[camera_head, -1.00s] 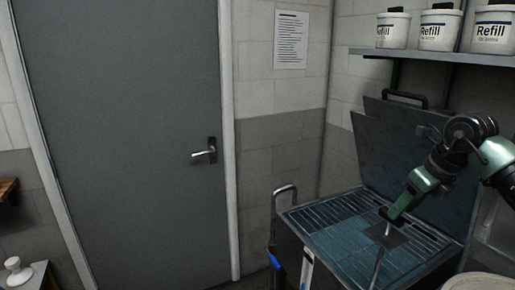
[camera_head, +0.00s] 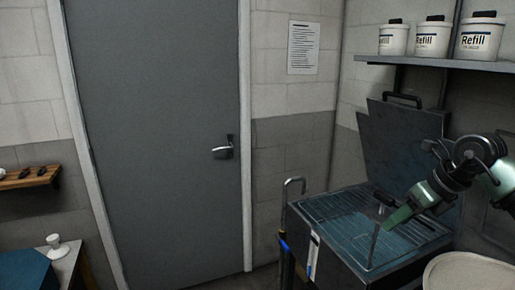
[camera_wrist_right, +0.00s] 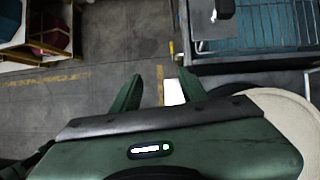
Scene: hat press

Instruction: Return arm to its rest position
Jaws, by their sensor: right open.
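My right arm comes in from the right in the head view. Its green gripper (camera_head: 392,220) shows over the right part of an open basin (camera_head: 325,207) with a grated blue interior. In the wrist view the two green fingers (camera_wrist_right: 160,88) stand wide apart. Nothing is held between them; the grey floor shows through the gap, with a white tag-like piece beside the right finger. My left gripper is in neither view.
The basin's dark lid (camera_head: 400,140) stands raised behind it. A shelf (camera_head: 440,63) with white refill tubs (camera_head: 433,40) is above. A round cream surface (camera_head: 470,272) is at bottom right. A closed grey door (camera_head: 155,130) fills the left. A table (camera_head: 68,262) stands at lower left.

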